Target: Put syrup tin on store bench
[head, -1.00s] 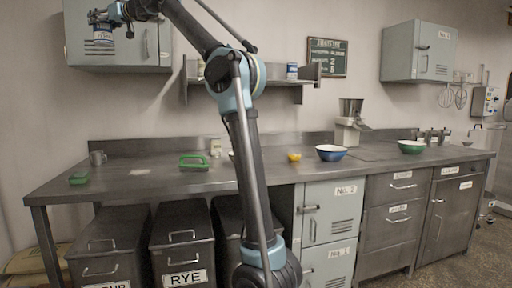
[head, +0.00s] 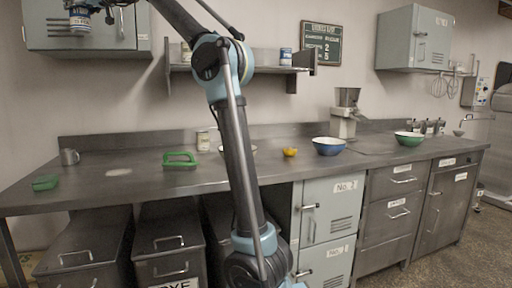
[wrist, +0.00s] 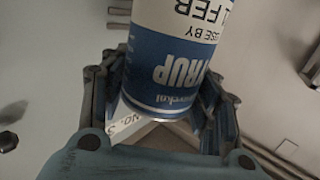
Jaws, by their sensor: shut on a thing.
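The syrup tin (wrist: 170,60) is blue and white, with upside-down "SYRUP" lettering in the wrist view. My gripper (wrist: 160,120) is shut on it, with fingers on both sides. The long grey metal bench (head: 110,189) runs along the wall below. Whether this is the store bench, I cannot tell. The top of my gripper is cut off by the picture edge.
On the bench stand a metal mug (head: 69,157), green containers (head: 180,160), a yellow item (head: 290,152), a blue bowl (head: 329,146) and a green bowl (head: 408,138). A wall shelf (head: 240,70) holds tins. The bench's left part has bare room.

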